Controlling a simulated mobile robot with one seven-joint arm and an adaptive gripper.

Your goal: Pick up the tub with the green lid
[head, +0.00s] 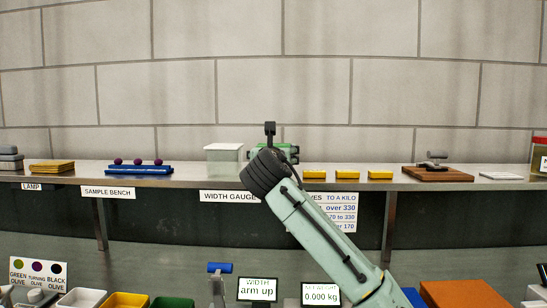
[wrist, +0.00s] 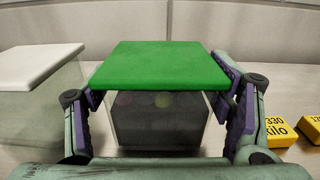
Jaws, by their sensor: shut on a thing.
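The tub with the green lid (wrist: 162,66) is in the middle of the wrist view, with clear walls and dim round shapes inside. My gripper (wrist: 165,100) has one finger on each side of it, just under the lid, and is shut on it. The tub looks upright; I cannot tell whether its base touches the bench. In the head view the green lid (head: 287,149) shows only in part behind my arm, and my fingers are mostly hidden there.
A white-lidded tub (head: 223,153) stands close on the left. Several yellow blocks (head: 347,174) lie to the right on the steel bench (head: 190,177). Further right is a wooden board (head: 436,174). A blue rack (head: 139,169) with dark olives is further left. A block wall stands behind.

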